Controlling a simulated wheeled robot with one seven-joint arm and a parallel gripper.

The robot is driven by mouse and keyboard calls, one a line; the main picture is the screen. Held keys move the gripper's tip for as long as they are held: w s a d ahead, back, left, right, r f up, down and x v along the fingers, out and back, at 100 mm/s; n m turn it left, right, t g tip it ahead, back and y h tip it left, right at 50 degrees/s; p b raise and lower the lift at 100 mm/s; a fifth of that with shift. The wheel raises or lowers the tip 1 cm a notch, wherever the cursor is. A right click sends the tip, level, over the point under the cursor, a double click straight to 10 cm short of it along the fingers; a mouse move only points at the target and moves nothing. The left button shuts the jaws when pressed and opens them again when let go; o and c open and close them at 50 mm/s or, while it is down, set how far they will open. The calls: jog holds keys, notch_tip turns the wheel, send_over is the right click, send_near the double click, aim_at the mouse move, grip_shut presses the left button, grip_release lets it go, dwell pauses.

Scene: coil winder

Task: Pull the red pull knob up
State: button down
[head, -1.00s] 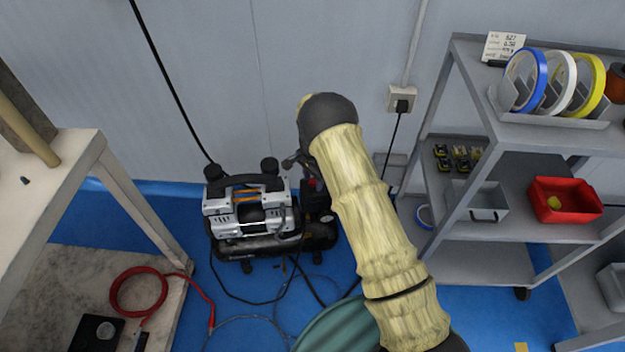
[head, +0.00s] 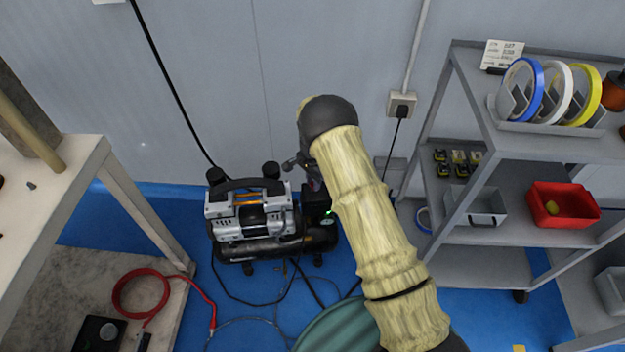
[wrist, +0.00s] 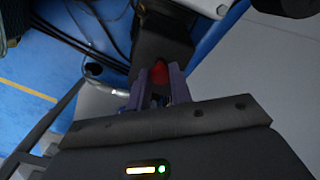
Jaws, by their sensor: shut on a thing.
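The red pull knob (wrist: 160,72) shows in the wrist view between the two purplish fingers of my gripper (wrist: 160,84). The gripper is shut on it. The knob belongs to the dark box (head: 319,206) at the right end of the air compressor (head: 248,226), on the blue floor by the wall. In the head view my arm covers most of the gripper, and I cannot make out the knob there.
A grey shelf cart (head: 480,235) with tape rolls and a red bin (head: 563,204) stands at the right. A pale table (head: 60,190) stands at the left. A black cable (head: 165,75) runs down the wall, and hoses lie on the floor.

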jog(key=shift+w+r, duration=0.1)
jog(key=shift+r, duration=0.05)
jog(key=c, duration=1.2)
grip_release()
jog(key=shift+c, duration=0.2)
notch_tip(320, 180, up, 17)
jog(key=p, duration=0.4)
jog(key=shift+r, duration=0.2)
jog(key=shift+d, duration=0.1)
